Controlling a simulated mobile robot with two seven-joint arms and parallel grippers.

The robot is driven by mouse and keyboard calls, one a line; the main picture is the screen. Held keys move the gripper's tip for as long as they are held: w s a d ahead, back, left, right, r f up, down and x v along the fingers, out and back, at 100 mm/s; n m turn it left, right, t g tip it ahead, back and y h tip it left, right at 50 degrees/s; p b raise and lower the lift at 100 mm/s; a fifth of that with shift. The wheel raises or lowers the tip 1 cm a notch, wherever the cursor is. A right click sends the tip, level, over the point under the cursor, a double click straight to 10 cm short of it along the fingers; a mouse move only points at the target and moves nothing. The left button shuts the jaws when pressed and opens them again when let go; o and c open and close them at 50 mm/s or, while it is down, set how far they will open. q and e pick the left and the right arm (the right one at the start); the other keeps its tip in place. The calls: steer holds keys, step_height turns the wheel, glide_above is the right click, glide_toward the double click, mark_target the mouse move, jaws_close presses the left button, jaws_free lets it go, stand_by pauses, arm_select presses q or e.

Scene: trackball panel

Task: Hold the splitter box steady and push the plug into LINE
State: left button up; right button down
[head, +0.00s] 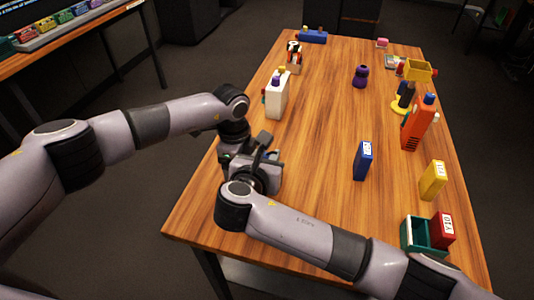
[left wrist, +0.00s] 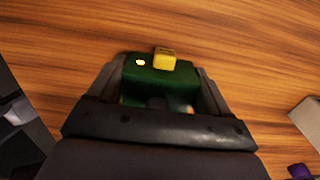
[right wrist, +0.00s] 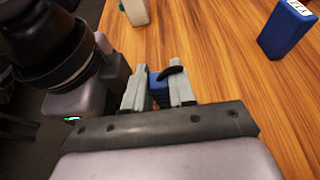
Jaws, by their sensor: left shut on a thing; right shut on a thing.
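The splitter box (left wrist: 155,88) is a dark green block in the left wrist view, with a small lit yellow spot and a yellow block (left wrist: 164,59) on its upper side. My left gripper (left wrist: 160,90) is shut on it, one finger at each side. My right gripper (right wrist: 159,90) is shut on a small blue piece (right wrist: 158,87), apparently the plug, with a short black curved part by the right finger. In the head view my right gripper (head: 262,160) is close to the left one near the table's left edge. The LINE socket and the plug's tip cannot be made out.
A white box (head: 277,98) stands beyond the grippers. A blue box (head: 364,161), yellow box (head: 432,180), red box (head: 441,230) and green tray (head: 409,234) are at the right. An orange container (head: 415,128) stands behind them. The table's middle is clear.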

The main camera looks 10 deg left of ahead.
steer(key=shift+f, duration=1.15)
steer(key=c, duration=0.9)
jaws_free()
steer(key=shift+o, duration=0.3)
arm_select(q)
steer(key=shift+d, duration=0.1)
arm_select(e)
steer(key=shift+a, duration=0.1)
steer(key=v, duration=1.2)
steer(key=shift+s, duration=0.1)
